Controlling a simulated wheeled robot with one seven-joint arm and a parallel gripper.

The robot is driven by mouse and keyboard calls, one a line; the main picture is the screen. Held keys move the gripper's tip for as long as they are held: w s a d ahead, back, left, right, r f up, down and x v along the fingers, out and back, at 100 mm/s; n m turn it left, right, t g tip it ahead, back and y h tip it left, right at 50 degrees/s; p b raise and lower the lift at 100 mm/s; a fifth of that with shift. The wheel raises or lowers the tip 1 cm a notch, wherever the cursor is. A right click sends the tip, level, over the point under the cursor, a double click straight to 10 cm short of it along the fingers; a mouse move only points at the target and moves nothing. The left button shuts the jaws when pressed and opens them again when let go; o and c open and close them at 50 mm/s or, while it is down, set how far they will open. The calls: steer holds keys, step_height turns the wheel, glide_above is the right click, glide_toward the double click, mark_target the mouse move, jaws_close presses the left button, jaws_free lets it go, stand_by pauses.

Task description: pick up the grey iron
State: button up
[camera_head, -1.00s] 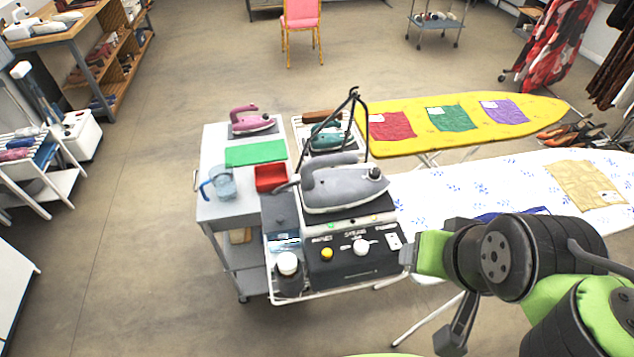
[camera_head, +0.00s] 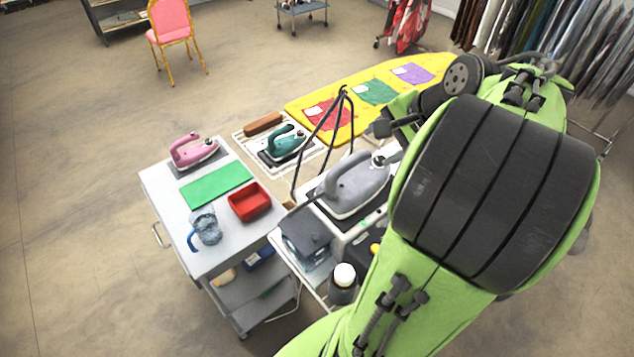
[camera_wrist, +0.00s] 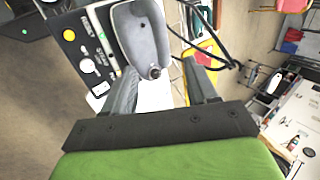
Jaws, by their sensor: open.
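The grey iron (camera_head: 357,192) stands on the steam station at the front of the ironing trolley, its handle toward the upper left. In the wrist view the iron (camera_wrist: 143,38) lies ahead of my gripper (camera_wrist: 160,72), its round knobbed end close to the gap between the fingers. The fingers are apart, with nothing held between them. In the head view my arm covers the right part of the station and most of the gripper.
A teal iron (camera_head: 287,143) and a pink iron (camera_head: 194,151) sit farther back. A black cord stand (camera_head: 342,100) rises beside the grey iron. A red tray (camera_head: 249,201), a blue jug (camera_head: 206,227) and a dark bottle (camera_head: 343,285) are near. The yellow ironing board (camera_head: 300,103) lies behind.

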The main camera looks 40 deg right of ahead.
steer(key=b, duration=0.1)
glide_toward(353, 160)
steer(key=f, duration=0.1)
steer(key=b+x, duration=0.1)
steer(key=x, duration=0.4)
steer(key=shift+w+a+f, duration=0.1)
steer(key=shift+a, duration=0.05)
steer(key=x, duration=0.5)
steer(key=shift+w+f+b, duration=0.15)
steer(key=shift+w+b, duration=0.15)
steer(key=shift+w, duration=0.1)
steer(key=shift+s, duration=0.2)
steer(key=shift+c, duration=1.1)
steer(key=shift+w, duration=0.1)
jaws_close()
